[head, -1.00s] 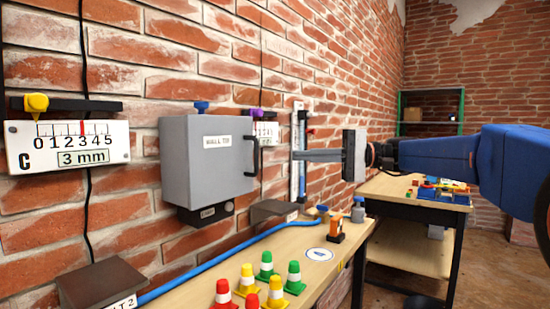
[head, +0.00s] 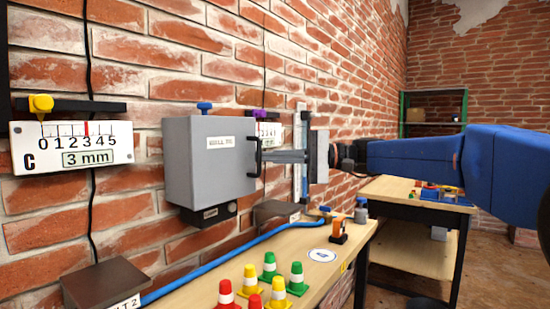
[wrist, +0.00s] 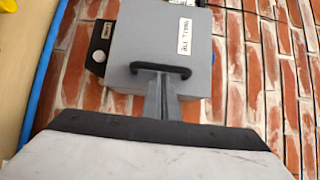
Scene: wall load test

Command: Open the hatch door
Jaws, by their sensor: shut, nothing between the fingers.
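The hatch is a grey box (head: 205,165) on the brick wall, with a small label on its face. Its door looks closed. A black bar handle (head: 259,158) stands out from the door's right side. It also shows in the wrist view (wrist: 160,68). My gripper (head: 268,156) reaches in from the right, its grey fingers together and empty. The fingertips are at the handle's middle; in the wrist view the fingers (wrist: 160,90) end right under the bar. I cannot tell whether they touch it.
A wooden bench (head: 310,270) below holds several cones (head: 250,280), an orange item (head: 339,232) and a blue hose (head: 210,262). A gauge board marked C (head: 72,147) hangs at the left. A second table (head: 415,195) stands at the right.

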